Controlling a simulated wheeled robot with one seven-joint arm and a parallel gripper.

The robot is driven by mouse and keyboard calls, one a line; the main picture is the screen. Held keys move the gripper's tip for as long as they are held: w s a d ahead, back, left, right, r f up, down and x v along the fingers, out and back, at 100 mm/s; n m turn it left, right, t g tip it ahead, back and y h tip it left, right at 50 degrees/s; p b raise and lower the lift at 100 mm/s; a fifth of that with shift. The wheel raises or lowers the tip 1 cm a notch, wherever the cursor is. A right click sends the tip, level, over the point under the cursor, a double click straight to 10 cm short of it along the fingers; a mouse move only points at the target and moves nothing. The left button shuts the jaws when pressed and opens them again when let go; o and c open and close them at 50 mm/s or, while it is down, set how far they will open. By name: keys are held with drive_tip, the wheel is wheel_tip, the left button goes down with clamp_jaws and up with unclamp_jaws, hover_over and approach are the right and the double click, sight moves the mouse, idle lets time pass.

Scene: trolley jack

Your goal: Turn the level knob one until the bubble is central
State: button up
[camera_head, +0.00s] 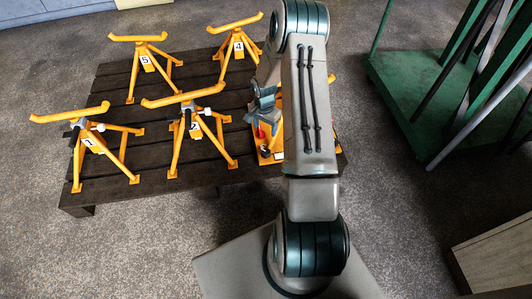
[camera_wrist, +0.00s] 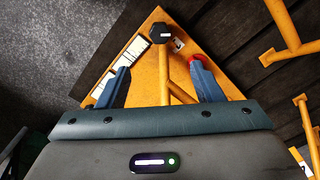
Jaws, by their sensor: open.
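In the wrist view, a yellow triangular plate (camera_wrist: 150,75) lies under my gripper (camera_wrist: 159,67). A black knob (camera_wrist: 161,33) with a small white label stands near its far corner; I cannot read the label. A red knob (camera_wrist: 198,58) is at the right, close to the right fingertip. A white strip (camera_wrist: 136,48), perhaps a level vial, lies along the left edge; no bubble can be made out. The blue fingers are apart with nothing gripped; the black knob is beyond the tips. In the head view my gripper (camera_head: 262,104) is above the yellow base (camera_head: 266,155), mostly hidden by my arm.
Several yellow numbered stands, such as stand 1 (camera_head: 96,140), stand 2 (camera_head: 188,130), stand 5 (camera_head: 147,62) and stand 4 (camera_head: 237,45), stand on a dark wooden pallet (camera_head: 75,197). A green rack (camera_head: 415,95) is at the right. Grey floor is clear at the lower left.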

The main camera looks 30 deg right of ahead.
sight(266, 152)
drive_tip(key=shift+m, duration=0.3)
drive_tip(key=f+b, duration=0.5)
drive_tip(key=f, duration=1.1)
drive_tip(key=shift+d+f, duration=0.2)
drive_tip(key=c, duration=1)
